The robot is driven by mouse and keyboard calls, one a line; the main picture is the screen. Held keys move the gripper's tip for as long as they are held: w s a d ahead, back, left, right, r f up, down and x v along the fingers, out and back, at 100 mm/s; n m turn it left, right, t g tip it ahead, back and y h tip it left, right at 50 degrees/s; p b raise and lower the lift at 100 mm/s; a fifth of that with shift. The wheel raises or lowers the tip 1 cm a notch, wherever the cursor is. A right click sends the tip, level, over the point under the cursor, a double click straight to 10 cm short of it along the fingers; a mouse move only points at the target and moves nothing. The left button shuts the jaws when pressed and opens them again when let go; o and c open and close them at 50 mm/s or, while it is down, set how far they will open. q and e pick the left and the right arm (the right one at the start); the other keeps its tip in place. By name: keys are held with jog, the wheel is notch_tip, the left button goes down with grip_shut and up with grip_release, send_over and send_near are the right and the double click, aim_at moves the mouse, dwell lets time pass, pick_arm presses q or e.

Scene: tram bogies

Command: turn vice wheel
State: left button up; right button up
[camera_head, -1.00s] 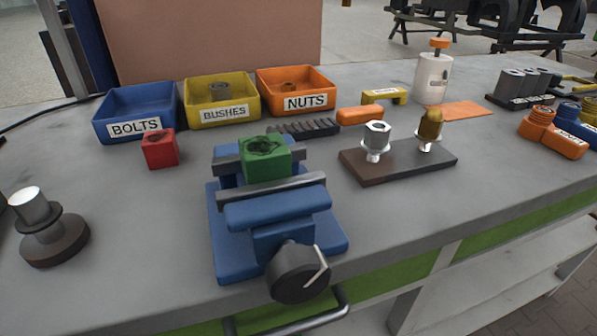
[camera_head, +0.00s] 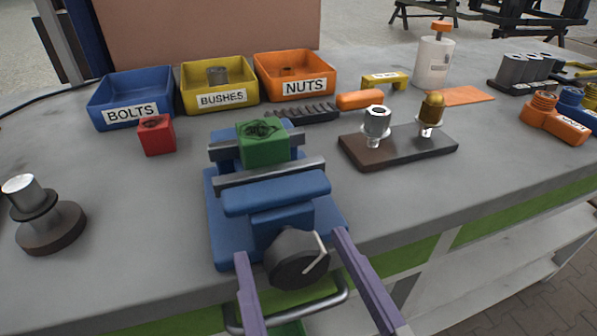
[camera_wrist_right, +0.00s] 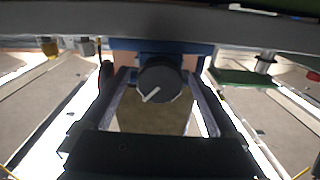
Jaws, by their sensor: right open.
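The blue vice (camera_head: 276,205) stands at the front edge of the grey bench. Its dark round wheel (camera_head: 297,259) with a pale pointer line faces the front. A green block (camera_head: 263,144) sits between the vice jaws; a gap to the front jaw is hard to judge. My right gripper (camera_head: 291,246) is open, with one purple finger on each side of the wheel. In the right wrist view the wheel (camera_wrist_right: 160,79) lies between the two fingers, near their tips, and I see no clear contact. My left gripper is not in view.
Blue (camera_head: 132,98), yellow (camera_head: 219,84) and orange (camera_head: 295,76) bins stand behind the vice. A red block (camera_head: 156,135) is left of it. A dark plate (camera_head: 398,146) with two fittings is to the right. A metal bar handle (camera_head: 300,308) runs below the wheel.

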jog(key=c, duration=1.4)
